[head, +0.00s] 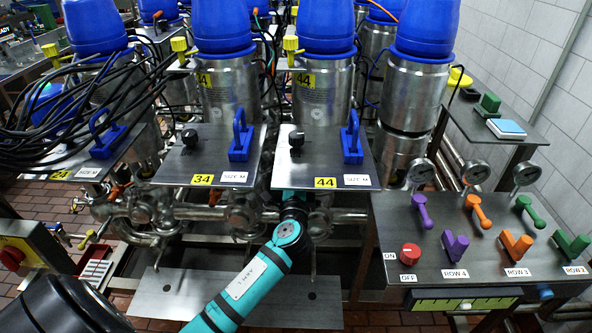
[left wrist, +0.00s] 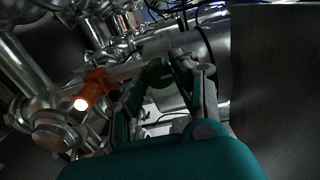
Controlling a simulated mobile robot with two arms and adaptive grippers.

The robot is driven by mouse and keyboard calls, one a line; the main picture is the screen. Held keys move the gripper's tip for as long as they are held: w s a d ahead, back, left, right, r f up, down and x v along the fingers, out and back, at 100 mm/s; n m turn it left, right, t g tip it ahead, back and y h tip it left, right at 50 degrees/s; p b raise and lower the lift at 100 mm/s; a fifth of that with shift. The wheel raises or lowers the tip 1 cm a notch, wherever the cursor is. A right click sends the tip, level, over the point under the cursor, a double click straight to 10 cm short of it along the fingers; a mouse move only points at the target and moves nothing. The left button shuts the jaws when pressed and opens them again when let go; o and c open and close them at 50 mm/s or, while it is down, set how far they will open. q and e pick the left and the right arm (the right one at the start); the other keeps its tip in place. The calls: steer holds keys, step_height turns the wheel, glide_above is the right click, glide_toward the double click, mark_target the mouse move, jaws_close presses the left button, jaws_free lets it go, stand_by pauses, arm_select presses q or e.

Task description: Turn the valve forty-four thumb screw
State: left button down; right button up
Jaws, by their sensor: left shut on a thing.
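Valve forty-four (head: 324,85) is a steel cylinder with a blue cap, marked by a yellow 44 label (head: 326,183) on its metal plate. My left arm rises from the bottom in the head view, and my left gripper (head: 293,207) is under the front edge of that plate, its fingertips largely hidden. In the left wrist view my left gripper (left wrist: 163,82) is shut on a small dark round part, apparently the thumb screw (left wrist: 160,73), among steel fittings. Dim light and the fingers hide most of it. My right gripper is not in view.
Steel pipes (head: 190,211) run below the plates close to my gripper. An orange fitting (left wrist: 95,88) sits left of the fingers in the wrist view. Valve thirty-four's plate (head: 205,160) is to the left. A control panel (head: 480,255) with coloured handles stands right.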

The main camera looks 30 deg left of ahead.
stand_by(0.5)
arm_select(q)
steer(key=c, duration=1)
jaws_free()
steer(key=shift+d, duration=0.1)
steer(key=v, duration=1.2)
